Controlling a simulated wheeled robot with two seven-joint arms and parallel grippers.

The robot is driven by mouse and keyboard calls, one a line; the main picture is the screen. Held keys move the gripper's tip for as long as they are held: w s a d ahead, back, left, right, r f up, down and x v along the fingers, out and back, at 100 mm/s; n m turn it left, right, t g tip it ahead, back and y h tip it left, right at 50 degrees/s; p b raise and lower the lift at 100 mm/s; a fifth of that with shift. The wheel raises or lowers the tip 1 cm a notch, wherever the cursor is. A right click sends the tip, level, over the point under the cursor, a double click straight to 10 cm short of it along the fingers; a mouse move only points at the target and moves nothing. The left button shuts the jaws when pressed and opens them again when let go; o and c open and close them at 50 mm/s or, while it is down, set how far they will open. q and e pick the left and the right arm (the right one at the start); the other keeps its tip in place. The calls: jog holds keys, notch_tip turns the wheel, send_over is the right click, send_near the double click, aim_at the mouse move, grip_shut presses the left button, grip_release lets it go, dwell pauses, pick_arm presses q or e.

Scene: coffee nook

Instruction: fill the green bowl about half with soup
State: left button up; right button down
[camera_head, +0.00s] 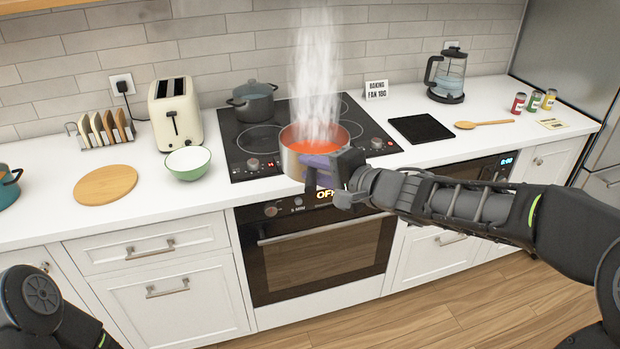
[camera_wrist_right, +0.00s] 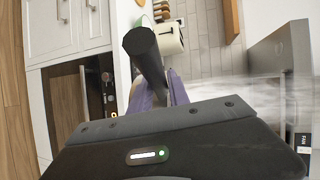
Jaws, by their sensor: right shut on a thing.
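The green bowl (camera_head: 188,163), pale inside, stands upright on the counter left of the hob; no soup shows in it. A metal pan (camera_head: 291,163) of orange-red soup (camera_head: 312,139), steaming heavily, is at the hob's front right; whether it rests or is slightly raised I cannot tell. My right gripper (camera_head: 327,172) is at the pan's near side, shut on a dark handle (camera_wrist_right: 148,62) that looks like the pan's. Purple material (camera_wrist_right: 140,98) shows at the jaws. The pan is hidden in the right wrist view. My left gripper is out of view.
A covered pot (camera_head: 253,104) stands on the hob's back left. A toaster (camera_head: 176,116) and toast rack (camera_head: 104,131) stand behind the bowl. A round board (camera_head: 106,185) lies left of it. A wooden spoon (camera_head: 484,123) lies right. Free counter lies around the bowl.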

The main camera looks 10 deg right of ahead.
jog(key=shift+w+d+f+m+t+h, duration=0.1)
jog(key=shift+w+d+m+t+h, duration=0.05)
jog(key=shift+w+m+t+h, duration=0.25)
jog(key=d+f+m+h, duration=0.1)
jog(key=f+m+h, duration=0.1)
jog(key=f, duration=0.6)
jog(key=d+f+m+t+h, duration=0.1)
jog(key=d+f+m+h, duration=0.1)
jog(key=f+h, duration=0.3)
jog(key=shift+d+f+m+t, duration=0.3)
jog(key=shift+f+m, duration=0.4)
jog(key=shift+f, duration=0.75)
